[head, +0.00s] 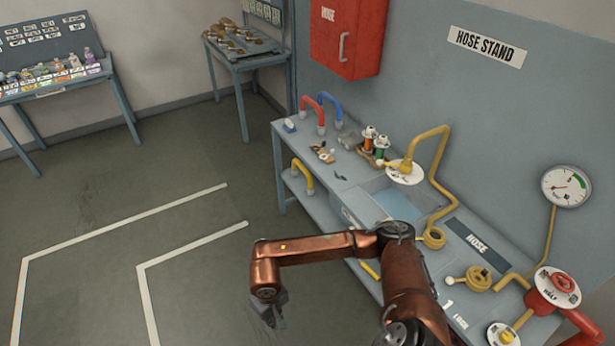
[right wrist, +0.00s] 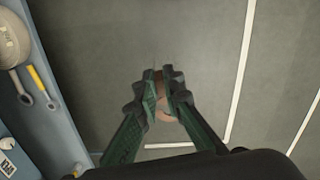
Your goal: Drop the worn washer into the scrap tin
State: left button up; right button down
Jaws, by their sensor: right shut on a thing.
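My right gripper (head: 270,312) hangs low over open floor, left of the bench, in the head view. In the right wrist view its two green fingers (right wrist: 161,80) are closed on a small brownish round piece (right wrist: 162,103), mostly hidden between them. It fits the worn washer, but its shape is not clear. I cannot pick out the scrap tin in either view. A tan round thing (right wrist: 12,42) sits at the left edge of the right wrist view; I cannot tell what it is. My left gripper is not in view.
The blue-grey hose stand bench (head: 340,172) holds yellow pipes, valves and small parts. A yellow-handled tool (right wrist: 40,84) shows at left in the right wrist view. A red cabinet (head: 347,35) hangs above. Floor with white lines (head: 130,218) is clear on the left.

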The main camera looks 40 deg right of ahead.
aim_at(351, 141)
jog(key=u, duration=0.05)
jog(key=i, duration=1.45)
jog(key=z, duration=1.2)
jog(key=i, duration=0.9)
jog(key=z, duration=0.85)
